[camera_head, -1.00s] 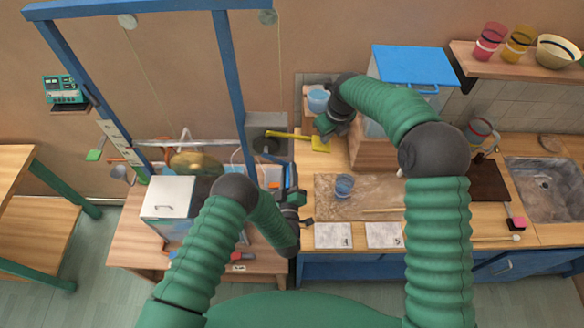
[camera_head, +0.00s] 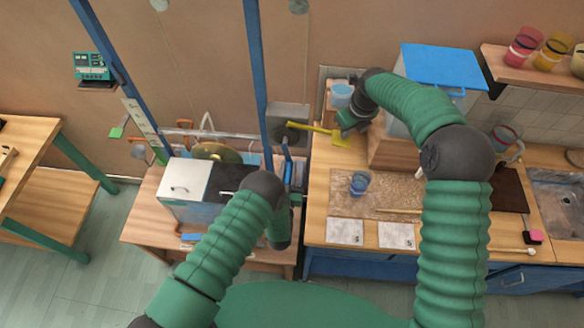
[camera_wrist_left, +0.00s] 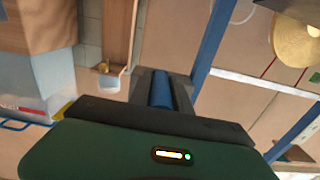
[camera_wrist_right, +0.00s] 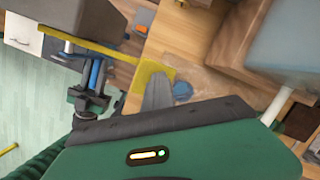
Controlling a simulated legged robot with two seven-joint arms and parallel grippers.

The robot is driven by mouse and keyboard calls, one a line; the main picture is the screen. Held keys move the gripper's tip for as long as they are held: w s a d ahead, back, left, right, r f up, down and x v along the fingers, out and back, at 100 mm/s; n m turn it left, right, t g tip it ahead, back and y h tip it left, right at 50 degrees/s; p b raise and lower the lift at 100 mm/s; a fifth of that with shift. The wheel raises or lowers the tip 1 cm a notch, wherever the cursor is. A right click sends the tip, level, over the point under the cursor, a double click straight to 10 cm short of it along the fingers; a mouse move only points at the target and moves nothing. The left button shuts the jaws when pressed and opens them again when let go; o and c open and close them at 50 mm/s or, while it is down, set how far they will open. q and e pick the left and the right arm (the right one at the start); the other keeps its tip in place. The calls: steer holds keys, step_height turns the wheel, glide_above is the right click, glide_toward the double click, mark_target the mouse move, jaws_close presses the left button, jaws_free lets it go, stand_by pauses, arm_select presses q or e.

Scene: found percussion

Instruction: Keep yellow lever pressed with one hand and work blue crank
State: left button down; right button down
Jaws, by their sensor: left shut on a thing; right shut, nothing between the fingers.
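The yellow lever (camera_head: 318,129) sticks out from a grey box on the wall and ends in a flat paddle. My right gripper (camera_head: 346,131) is shut and empty at the paddle. In the right wrist view its fingers (camera_wrist_right: 158,92) overlap the yellow paddle (camera_wrist_right: 150,74); whether they press on it is hard to tell. My left gripper (camera_wrist_left: 162,100) is shut on the blue crank's handle (camera_wrist_left: 162,88), a blue cylinder between its fingers. In the head view, my left forearm partly hides the left gripper and crank (camera_head: 287,160).
A white-topped box (camera_head: 185,180) and a brass disc (camera_head: 217,152) stand left of the crank, among blue frame posts (camera_head: 257,80). A blue cup (camera_head: 359,183) sits on the counter. A blue-lidded bin (camera_head: 440,65) stands behind my right arm.

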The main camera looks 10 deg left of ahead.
arm_select(q)
steer(key=shift+s+a+f, duration=0.1)
steer(key=shift+s+f, duration=0.1)
steer(key=shift+f, duration=0.15)
steer(key=c, duration=1.5)
jaws_free()
steer(key=shift+o, duration=1.3)
steer(key=shift+w+r, duration=0.1)
steer(key=shift+w, duration=0.05)
steer(key=s, duration=1.2)
